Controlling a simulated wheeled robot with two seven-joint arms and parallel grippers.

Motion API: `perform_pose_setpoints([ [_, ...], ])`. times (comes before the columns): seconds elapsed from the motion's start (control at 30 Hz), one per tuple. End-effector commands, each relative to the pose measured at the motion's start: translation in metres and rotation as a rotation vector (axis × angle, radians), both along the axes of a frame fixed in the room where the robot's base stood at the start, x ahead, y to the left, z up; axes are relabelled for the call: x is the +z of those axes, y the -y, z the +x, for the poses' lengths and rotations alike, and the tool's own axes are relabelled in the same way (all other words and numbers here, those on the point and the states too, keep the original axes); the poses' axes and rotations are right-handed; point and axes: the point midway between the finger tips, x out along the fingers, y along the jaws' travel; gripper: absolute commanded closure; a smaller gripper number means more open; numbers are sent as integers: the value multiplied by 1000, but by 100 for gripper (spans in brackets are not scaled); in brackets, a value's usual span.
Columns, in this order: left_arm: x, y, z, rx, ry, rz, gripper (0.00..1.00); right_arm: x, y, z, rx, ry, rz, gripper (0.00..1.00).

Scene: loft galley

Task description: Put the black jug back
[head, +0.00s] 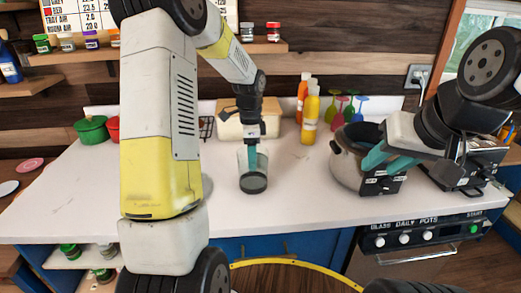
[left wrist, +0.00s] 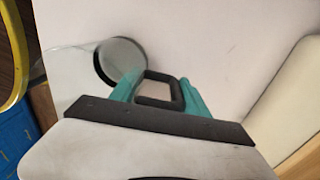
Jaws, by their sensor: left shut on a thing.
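The jug (head: 253,181) has clear walls and a dark bottom, and is upright over the middle of the white counter. I cannot tell whether its base touches the counter. My left gripper (head: 252,153) reaches down to it from above. In the left wrist view, the teal fingers (left wrist: 160,90) are shut on the dark handle (left wrist: 155,98) of the jug (left wrist: 85,68), whose round rim shows beside them. My right gripper (head: 385,158) has its teal fingers apart and empty, in front of the large pot at the right.
A grey pot (head: 346,163) stands right of the jug. Orange and yellow bottles (head: 310,118) and coloured glasses stand behind. A cream box (head: 236,122) is at the back wall. Green (head: 91,129) and red pots sit at the left. Counter between jug and grey pot is clear.

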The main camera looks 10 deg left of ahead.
Motion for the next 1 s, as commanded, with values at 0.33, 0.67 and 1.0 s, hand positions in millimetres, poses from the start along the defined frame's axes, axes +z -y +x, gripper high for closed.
perform_pose_setpoints([
  [0.33, -3, 0, 0, 0, 2, 0, 100, 0, 0, 0, 0, 0, 0, 64],
  [0.67, -3, 0, 0, 0, 2, 0, 24, 0, 0, 0, 0, 0, 0, 64],
  [1.0, 27, 0, 2, 1, 8, -1, 24, 0, 0, 0, 0, 0, 0, 64],
])
